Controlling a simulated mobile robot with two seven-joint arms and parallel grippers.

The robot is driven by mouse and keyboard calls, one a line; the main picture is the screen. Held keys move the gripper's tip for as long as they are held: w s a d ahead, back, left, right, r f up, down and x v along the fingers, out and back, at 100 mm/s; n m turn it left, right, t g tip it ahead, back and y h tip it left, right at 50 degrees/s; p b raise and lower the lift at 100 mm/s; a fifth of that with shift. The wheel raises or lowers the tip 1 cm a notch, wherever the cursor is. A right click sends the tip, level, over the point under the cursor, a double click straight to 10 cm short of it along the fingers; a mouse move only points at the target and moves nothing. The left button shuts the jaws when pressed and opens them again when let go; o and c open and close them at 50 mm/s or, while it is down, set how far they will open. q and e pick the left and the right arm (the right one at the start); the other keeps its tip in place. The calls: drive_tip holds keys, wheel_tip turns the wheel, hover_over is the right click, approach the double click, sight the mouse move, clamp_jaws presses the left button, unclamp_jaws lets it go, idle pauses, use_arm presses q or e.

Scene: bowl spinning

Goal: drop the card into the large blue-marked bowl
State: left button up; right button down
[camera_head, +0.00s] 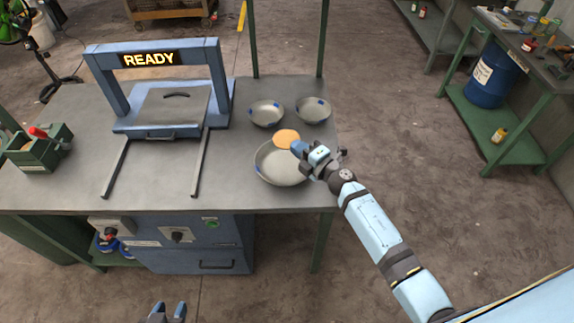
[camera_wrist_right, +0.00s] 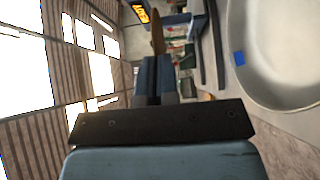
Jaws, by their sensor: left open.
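The card (camera_head: 286,136) is a round, orange-tan piece over the far rim of the large bowl (camera_head: 278,176); in the right wrist view the card (camera_wrist_right: 157,36) shows nearly edge-on. My right gripper (camera_head: 298,147) is shut on the card, above the bowl's far right side. The bowl is grey and wide, standing near the table's right edge; its inside and a blue mark on it show in the right wrist view (camera_wrist_right: 275,50). The inside of the bowl looks empty. My left gripper (camera_head: 168,311) is open and empty at the bottom of the head view, in front of the table.
Two smaller bowls with blue marks, one at left (camera_head: 266,113) and one at right (camera_head: 313,109), stand behind the large one. A blue press-like frame with a READY sign (camera_head: 149,59) and two rails stands left. A green crate (camera_head: 40,150) sits far left.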

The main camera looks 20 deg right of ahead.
drive_tip(key=shift+f+b, duration=2.75)
drive_tip(key=shift+f, duration=0.05)
drive_tip(key=shift+r, duration=0.1)
drive_tip(key=c, duration=1.8)
unclamp_jaws()
drive_tip(key=o, duration=0.5)
drive_tip(key=shift+s, duration=0.1)
drive_tip(key=v, duration=1.3)
drive_tip(key=shift+s+d+b, duration=0.2)
drive_tip(key=shift+s+b, duration=0.1)
drive_tip(key=shift+b, duration=0.1)
